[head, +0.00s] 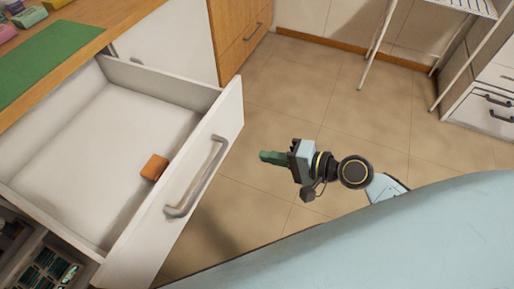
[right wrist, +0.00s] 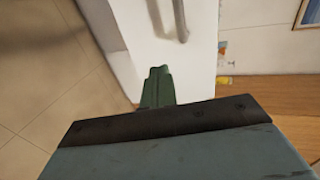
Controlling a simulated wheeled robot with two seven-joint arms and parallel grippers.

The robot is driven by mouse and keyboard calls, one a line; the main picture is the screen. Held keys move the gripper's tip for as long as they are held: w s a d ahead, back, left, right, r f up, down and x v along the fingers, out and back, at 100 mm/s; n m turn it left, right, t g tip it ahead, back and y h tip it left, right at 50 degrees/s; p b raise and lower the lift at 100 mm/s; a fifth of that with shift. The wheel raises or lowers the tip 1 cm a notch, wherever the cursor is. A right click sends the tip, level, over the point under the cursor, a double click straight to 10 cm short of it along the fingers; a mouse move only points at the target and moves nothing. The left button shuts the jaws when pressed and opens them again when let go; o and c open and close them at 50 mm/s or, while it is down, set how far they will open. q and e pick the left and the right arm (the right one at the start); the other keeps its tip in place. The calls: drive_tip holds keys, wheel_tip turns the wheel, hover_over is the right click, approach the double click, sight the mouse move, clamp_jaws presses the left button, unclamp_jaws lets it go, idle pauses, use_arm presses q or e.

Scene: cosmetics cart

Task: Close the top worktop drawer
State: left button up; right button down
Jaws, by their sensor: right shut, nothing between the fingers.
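The top worktop drawer (head: 100,125) is pulled well out from under the wooden worktop in the head view. Its white front (head: 180,205) carries a grey bar handle (head: 197,177). A small orange-brown block (head: 154,167) lies inside, close to the front panel. My right gripper (head: 264,157) is shut and empty, to the right of the drawer front and apart from it in the picture. In the right wrist view the green fingers (right wrist: 158,88) point toward the white front (right wrist: 180,60), with part of the handle (right wrist: 180,20) beyond. My left gripper is out of view.
A green mat (head: 45,55) and small coloured items lie on the worktop (head: 95,38). Below the open drawer, another compartment (head: 45,265) holds dark items. A wooden cabinet (head: 238,40) stands behind. The tiled floor around my right gripper is clear.

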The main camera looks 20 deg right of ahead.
approach(216, 145)
drive_tip(key=x, duration=0.5)
drive_tip(key=shift+a+f+b, duration=0.15)
drive_tip(key=shift+b, duration=0.15)
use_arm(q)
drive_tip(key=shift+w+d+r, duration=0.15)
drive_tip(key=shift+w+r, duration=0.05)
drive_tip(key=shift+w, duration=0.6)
use_arm(e)
drive_tip(key=shift+w+a, duration=0.4)
drive_tip(key=shift+w, duration=0.05)
